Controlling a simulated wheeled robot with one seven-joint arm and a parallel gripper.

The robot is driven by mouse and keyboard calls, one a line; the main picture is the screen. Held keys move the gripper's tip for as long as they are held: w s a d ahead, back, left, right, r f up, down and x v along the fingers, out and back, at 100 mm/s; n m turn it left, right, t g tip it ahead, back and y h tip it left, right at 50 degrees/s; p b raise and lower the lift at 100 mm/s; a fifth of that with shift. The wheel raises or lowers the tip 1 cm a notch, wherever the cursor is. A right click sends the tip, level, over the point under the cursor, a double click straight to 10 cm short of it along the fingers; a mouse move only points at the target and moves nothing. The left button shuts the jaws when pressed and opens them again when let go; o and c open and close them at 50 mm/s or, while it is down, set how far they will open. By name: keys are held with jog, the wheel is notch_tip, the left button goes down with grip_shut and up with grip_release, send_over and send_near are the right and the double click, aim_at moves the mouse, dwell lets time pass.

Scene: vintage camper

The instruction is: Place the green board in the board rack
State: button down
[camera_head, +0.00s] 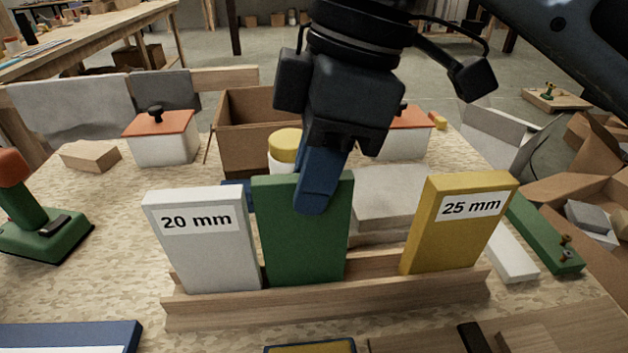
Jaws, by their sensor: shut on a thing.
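The green board (305,250) stands upright in the wooden board rack (330,307), between a white board labelled 20 mm (205,255) and a yellow board labelled 25 mm (445,240). It is closer to the white board, with a wider space on its right. Its lower edge appears to be behind the rack's front rail; how deep it sits is hidden. My gripper (315,195) comes down from above and is shut on the green board's top edge, right of its middle. One blue finger shows in front of the board; the other is hidden behind it.
Behind the rack stand a cardboard box (245,105), a yellow-lidded jar (285,145), an orange-lidded white box (163,140) and a grey block (392,195). A green bar (540,232) and a white block (512,255) lie at right.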

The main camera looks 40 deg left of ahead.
jog(key=shift+f, duration=0.75)
jog(key=c, duration=1)
grip_release()
jog(key=shift+c, duration=0.2)
jog(key=v, duration=1.2)
